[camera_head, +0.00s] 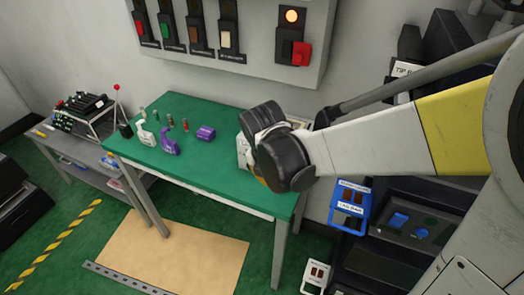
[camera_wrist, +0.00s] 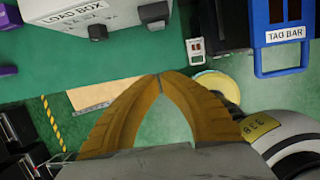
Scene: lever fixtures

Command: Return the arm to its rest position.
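My arm, white with a yellow band and dark joints, reaches in from the right of the head view and bends down over the right end of the green table (camera_head: 215,180). My gripper is mostly hidden behind the dark wrist joint there. In the wrist view my gripper (camera_wrist: 160,78) shows two orange-brown fingers whose tips meet, with nothing between them. The white load box (camera_wrist: 125,18) with dark knobs lies beyond the fingertips in that view. In the head view the box (camera_head: 243,152) is largely hidden behind my arm.
A wall panel (camera_head: 265,60) holds several levers, a lit orange lamp (camera_head: 291,15) and a red handle (camera_head: 301,54). Small purple and white items stand on the table's left. A blue tag bar frame (camera_head: 350,205) is right of the table. A tan mat (camera_head: 185,255) lies on the floor.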

